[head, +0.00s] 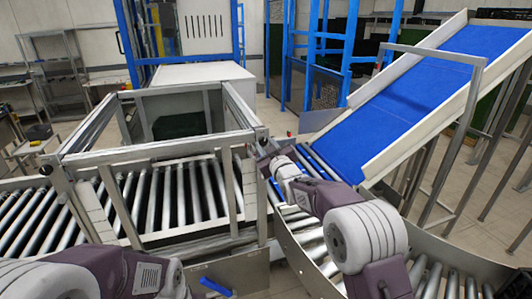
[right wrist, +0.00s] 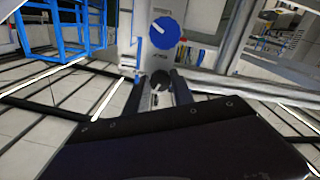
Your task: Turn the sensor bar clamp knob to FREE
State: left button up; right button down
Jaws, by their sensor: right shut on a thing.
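My right gripper (head: 268,152) is at the right-hand corner post of the metal frame over the roller conveyor. In the right wrist view its two fingers (right wrist: 160,92) are closed around a small dark knob (right wrist: 159,82) on a pale upright plate (right wrist: 150,60). This appears to be the sensor bar clamp knob; the fingers hide its sides, and I cannot read its setting. A larger round blue knob (right wrist: 165,30) with a white mark sits above it on the same plate, apart from the fingers. Small lettering between them is too small to read. My left gripper is out of view.
The metal frame (head: 155,152) stands over the rollers (head: 160,203). A blue-belted incline (head: 420,85) rises at the right, and a curved roller section (head: 310,235) runs below my right arm. A blue lever (head: 217,287) is on the front panel at the bottom.

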jog(key=m+b, duration=0.1)
jog(key=m, duration=0.1)
jog(key=shift+m+b, duration=0.3)
jog(key=shift+m, duration=0.1)
jog(key=m+b, duration=0.1)
jog(key=m, duration=0.2)
jog(key=shift+r+m, duration=0.15)
jog(key=shift+m, duration=0.15)
jog(key=m, duration=0.3)
jog(key=shift+a+r+m+b, duration=0.1)
jog(key=shift+m+b, duration=0.2)
jog(key=shift+b, duration=0.05)
jog(key=shift+r+m, duration=0.1)
jog(key=shift+m, duration=1.8)
jog(key=c, duration=1.1)
grip_release()
